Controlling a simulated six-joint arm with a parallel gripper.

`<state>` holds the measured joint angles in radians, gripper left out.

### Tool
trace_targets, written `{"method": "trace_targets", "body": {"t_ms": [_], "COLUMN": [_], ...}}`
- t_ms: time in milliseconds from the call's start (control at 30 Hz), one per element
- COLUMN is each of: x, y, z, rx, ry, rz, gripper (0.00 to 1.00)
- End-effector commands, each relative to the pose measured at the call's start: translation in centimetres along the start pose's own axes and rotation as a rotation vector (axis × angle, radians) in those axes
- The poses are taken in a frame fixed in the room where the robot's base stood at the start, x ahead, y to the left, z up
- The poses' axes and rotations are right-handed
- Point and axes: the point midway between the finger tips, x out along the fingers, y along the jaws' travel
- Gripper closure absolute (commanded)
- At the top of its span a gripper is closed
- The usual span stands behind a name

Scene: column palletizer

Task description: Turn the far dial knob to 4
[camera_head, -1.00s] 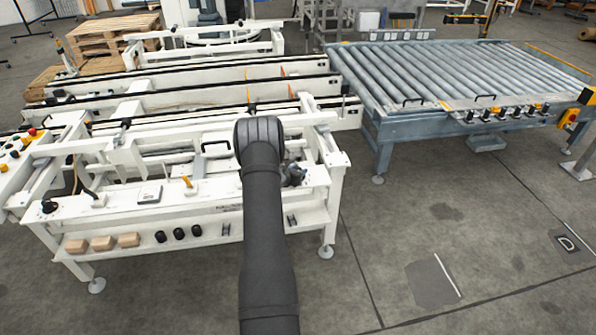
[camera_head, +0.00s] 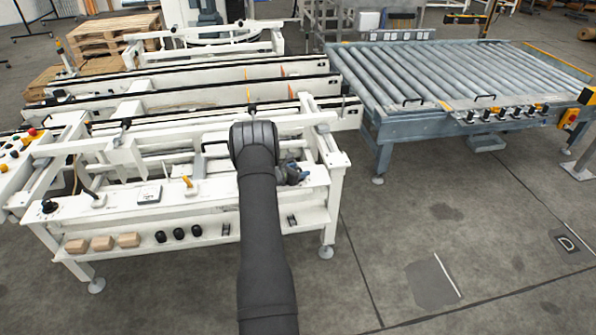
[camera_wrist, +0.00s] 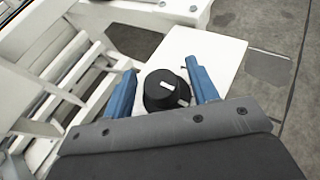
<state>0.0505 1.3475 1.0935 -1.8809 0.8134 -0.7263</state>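A black round dial knob (camera_wrist: 166,91) with white marks sits on a white panel (camera_wrist: 205,50) in the wrist view. My gripper (camera_wrist: 160,70) has two blue fingers, open, one on each side of the knob. Gaps show between knob and fingers, and I cannot tell how high the fingertips are above the panel. No scale numbers are legible. In the head view my gripper (camera_head: 292,172) is partly hidden behind my arm, over the right end of the white machine's front ledge, and this knob cannot be made out. Another black knob (camera_head: 49,206) stands at the ledge's left end.
The white machine (camera_head: 120,215) has a yellow-handled lever (camera_head: 188,182) and a small white box (camera_head: 149,194) on its ledge. Wooden blocks (camera_head: 102,243) and black knobs (camera_head: 179,233) are on the lower shelf. A roller conveyor (camera_head: 450,75) stands right, with open floor in front.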

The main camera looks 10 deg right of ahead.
Motion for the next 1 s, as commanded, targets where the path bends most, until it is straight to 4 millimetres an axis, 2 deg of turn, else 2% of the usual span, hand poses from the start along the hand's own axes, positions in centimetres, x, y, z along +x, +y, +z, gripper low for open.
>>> {"method": "trace_targets", "body": {"t_ms": [167,267,367,800,1000], "x": [-0.3,-1.3,-3.1,-13.7,-16.5], "y": [0.0,0.1,0.1,0.1,0.1], "z": [0.0,0.1,0.1,0.0,0.0], "rx": [0.000,0.000,-0.002,-0.002,0.000], "ry": [0.000,0.000,0.000,0.000,0.000], "rz": [0.001,0.001,0.003,0.004,0.002], "gripper": [0.46,0.46,0.46,0.46,0.46]}}
